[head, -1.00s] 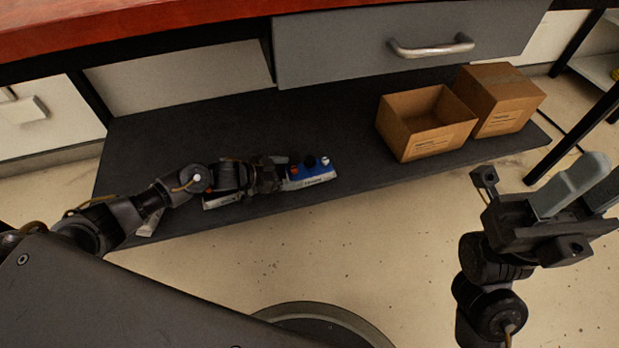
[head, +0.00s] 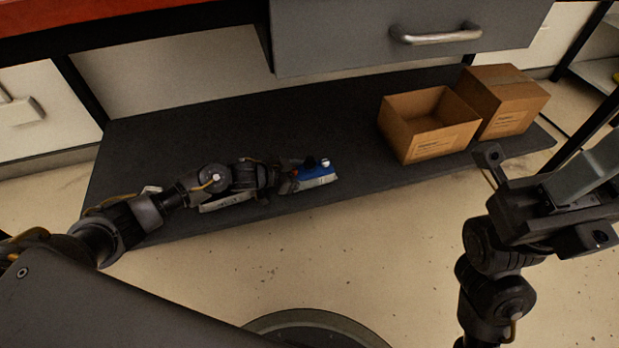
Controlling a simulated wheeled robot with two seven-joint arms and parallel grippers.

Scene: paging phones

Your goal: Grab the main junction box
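A blue-and-white device with knobs on top (head: 317,173), which looks like the junction box, lies on the dark low shelf near its front edge. My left gripper (head: 284,179) reaches in from the left, low over the shelf, right at the device's left end. Its fingertips are dark and small there, so I cannot tell whether they touch or grip the device. Another pale flat object (head: 222,203) lies partly hidden under my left wrist. My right gripper (head: 588,180) is at the right edge, away from the shelf, with its grey fingers apart and nothing seen between them.
The dark shelf (head: 345,130) is clear between the device and an open cardboard box (head: 425,142). A closed cardboard box (head: 507,95) stands beside that. A grey drawer with a metal handle (head: 436,36) hangs above the shelf. A small pale item lies near my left forearm.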

